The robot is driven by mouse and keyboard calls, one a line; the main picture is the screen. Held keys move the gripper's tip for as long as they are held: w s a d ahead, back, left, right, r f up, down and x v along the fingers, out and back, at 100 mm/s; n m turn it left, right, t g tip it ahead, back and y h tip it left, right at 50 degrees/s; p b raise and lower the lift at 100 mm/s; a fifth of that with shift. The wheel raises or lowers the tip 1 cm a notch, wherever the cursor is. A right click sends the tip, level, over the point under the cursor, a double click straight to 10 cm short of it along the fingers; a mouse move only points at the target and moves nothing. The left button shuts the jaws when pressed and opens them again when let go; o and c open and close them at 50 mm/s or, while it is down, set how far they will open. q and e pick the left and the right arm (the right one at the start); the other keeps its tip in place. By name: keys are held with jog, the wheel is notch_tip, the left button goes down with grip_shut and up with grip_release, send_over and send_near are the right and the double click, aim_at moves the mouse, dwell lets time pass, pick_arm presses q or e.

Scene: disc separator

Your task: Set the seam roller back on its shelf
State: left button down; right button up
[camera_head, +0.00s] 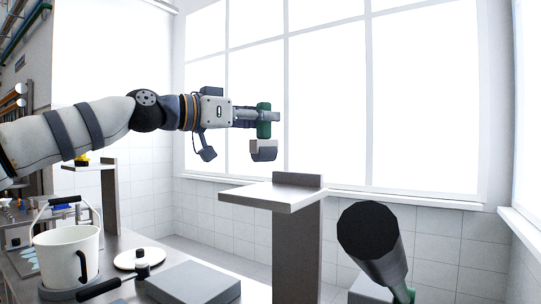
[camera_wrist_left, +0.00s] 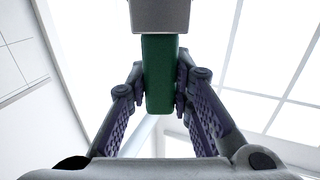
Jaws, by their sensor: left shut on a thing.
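My left gripper (camera_head: 266,116) reaches in from the left and is shut on the green handle of the seam roller (camera_head: 263,151). The roller hangs upright below the fingers, its grey head at the bottom. In the left wrist view, the green handle (camera_wrist_left: 158,75) sits between both finger pads and the grey head shows at the top edge. A pale shelf (camera_head: 262,195) on a grey post, with a raised back block, lies below and slightly right of the roller. There is a clear gap between roller and shelf. My right gripper is not in view.
A dark cylinder with a green lower part (camera_head: 370,232) stands at the right front. Another shelf (camera_head: 92,166) with a yellow item is at left. A white pot (camera_head: 66,258), a white lid (camera_head: 138,259) and a grey plate (camera_head: 193,285) are on the bench. Windows are behind.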

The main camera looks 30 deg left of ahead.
pick_arm(q)
jog(key=shift+w+a+f+b, duration=0.1)
jog(key=shift+w+f, duration=0.35)
jog(key=shift+f, duration=0.55)
jog(key=shift+w+a+f+b, duration=0.15)
jog(key=shift+w+f, duration=0.3)
jog(key=shift+f, duration=0.6)
jog(key=shift+w+f+b, duration=0.1)
jog(key=shift+w+f, duration=0.35)
jog(key=shift+f, duration=0.55)
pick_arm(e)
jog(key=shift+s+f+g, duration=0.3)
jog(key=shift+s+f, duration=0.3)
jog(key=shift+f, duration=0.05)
pick_arm(q)
jog(key=shift+f, duration=0.1)
jog(key=shift+f, duration=0.15)
jog(key=c, duration=1.4)
grip_release()
jog(key=shift+c, duration=0.2)
